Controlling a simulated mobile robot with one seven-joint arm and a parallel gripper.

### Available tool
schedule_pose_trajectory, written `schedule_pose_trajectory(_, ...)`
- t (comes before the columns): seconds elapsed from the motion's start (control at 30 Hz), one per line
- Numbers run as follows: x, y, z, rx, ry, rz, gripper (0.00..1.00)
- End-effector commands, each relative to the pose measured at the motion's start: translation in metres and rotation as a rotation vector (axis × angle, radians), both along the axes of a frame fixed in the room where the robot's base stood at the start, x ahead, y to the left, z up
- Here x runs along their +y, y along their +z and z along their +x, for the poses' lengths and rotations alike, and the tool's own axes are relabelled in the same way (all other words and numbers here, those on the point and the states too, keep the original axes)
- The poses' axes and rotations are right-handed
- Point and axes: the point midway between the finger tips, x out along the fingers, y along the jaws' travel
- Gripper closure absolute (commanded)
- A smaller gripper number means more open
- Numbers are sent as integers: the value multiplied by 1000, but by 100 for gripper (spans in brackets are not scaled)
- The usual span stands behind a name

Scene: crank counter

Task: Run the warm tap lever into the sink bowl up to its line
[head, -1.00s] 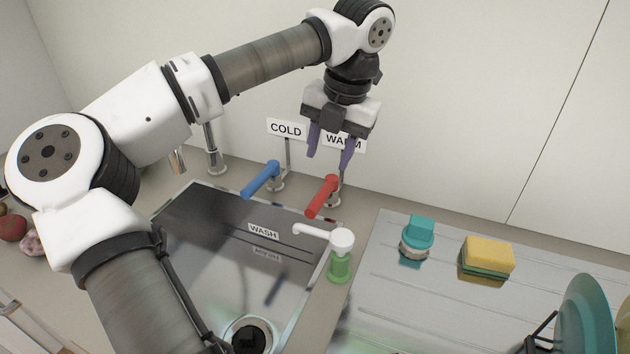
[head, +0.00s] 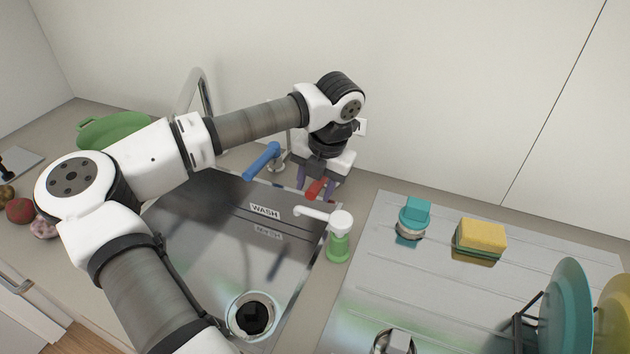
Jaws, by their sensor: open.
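The red lever (head: 316,188) stands at the back right of the sink, partly hidden behind my gripper. My gripper (head: 316,183) points down over it, open, with its purple fingers on either side of the red lever; I cannot tell whether they touch it. The blue lever (head: 262,161) is to its left. The sink bowl (head: 205,225) has a dark drain opening (head: 252,315) and a WASH label (head: 265,211) on its back wall, with a line beside it. I see no water in the bowl. The tap spout (head: 197,92) is partly hidden by my arm.
A green soap dispenser (head: 339,240) with a white pump stands just right of the bowl. On the drainboard (head: 380,285) are a teal-handled brush (head: 413,218), a yellow sponge (head: 481,236) and upright plates (head: 566,305). A green colander (head: 112,128) is at the back left.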

Motion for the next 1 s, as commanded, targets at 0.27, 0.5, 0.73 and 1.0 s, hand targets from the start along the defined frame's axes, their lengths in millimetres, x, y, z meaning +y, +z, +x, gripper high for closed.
schedule_pose_trajectory(0.27, 1, -3, 0, -1, 1, 1, 56)
schedule_pose_trajectory(0.5, 1, -3, 0, -1, 1, 1, 82)
schedule_pose_trajectory(0.73, 1, -2, 0, -1, 1, 1, 100)
schedule_pose_trajectory(1.0, 7, -8, 3, -3, -46, 3, 100)
